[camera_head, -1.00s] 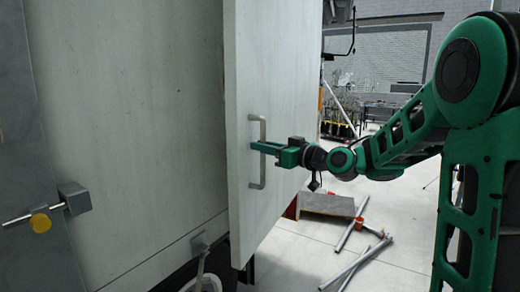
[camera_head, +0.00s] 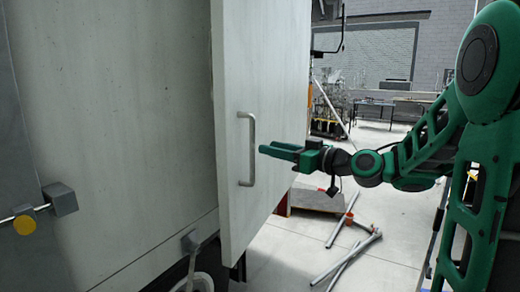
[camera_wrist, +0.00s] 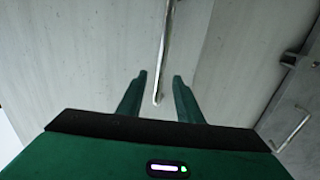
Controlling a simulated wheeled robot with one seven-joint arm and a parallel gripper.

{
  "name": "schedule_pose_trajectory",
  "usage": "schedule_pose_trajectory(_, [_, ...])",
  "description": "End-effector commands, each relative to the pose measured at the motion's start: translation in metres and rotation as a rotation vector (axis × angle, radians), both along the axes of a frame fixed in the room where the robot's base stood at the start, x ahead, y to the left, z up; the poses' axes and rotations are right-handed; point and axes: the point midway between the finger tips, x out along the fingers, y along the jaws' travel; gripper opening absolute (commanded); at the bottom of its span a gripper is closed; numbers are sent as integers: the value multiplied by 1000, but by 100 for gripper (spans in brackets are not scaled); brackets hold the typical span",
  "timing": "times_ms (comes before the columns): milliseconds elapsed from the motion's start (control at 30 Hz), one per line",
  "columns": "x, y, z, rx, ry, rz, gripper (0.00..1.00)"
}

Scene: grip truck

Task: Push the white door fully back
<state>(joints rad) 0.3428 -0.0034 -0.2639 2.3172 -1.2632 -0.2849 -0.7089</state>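The white door (camera_head: 262,100) stands swung out from the truck's pale side wall (camera_head: 110,110). A metal bar handle (camera_head: 249,148) is fixed upright on the door's face. In the wrist view, my gripper's two green fingers (camera_wrist: 158,85) are spread apart. The handle (camera_wrist: 163,55) shows between and beyond them. The gap from fingertips to the door's surface is hard to judge.
Metal pipes (camera_head: 345,262) and a grey slab (camera_head: 316,199) lie on the floor at right, near an orange-red object (camera_head: 349,220). Open floor (camera_head: 395,225) extends behind my arm.

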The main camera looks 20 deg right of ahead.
Motion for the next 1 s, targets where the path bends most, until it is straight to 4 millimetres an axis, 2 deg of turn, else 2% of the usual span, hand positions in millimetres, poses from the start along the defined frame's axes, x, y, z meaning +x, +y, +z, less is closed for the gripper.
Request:
schedule_pose_trajectory(233, [-18, -12, 0, -1, 1, -1, 32])
schedule_pose_trajectory(767, [-20, -13, -1, -3, 4, -1, 32])
schedule_pose_trajectory(867, [-23, -10, -12, -22, 48, 1, 32])
schedule_pose_trajectory(967, [-32, -8, -42, -69, 162, -4, 32])
schedule_pose_trajectory(1000, [-38, -9, -58, -93, 229, -12, 32])
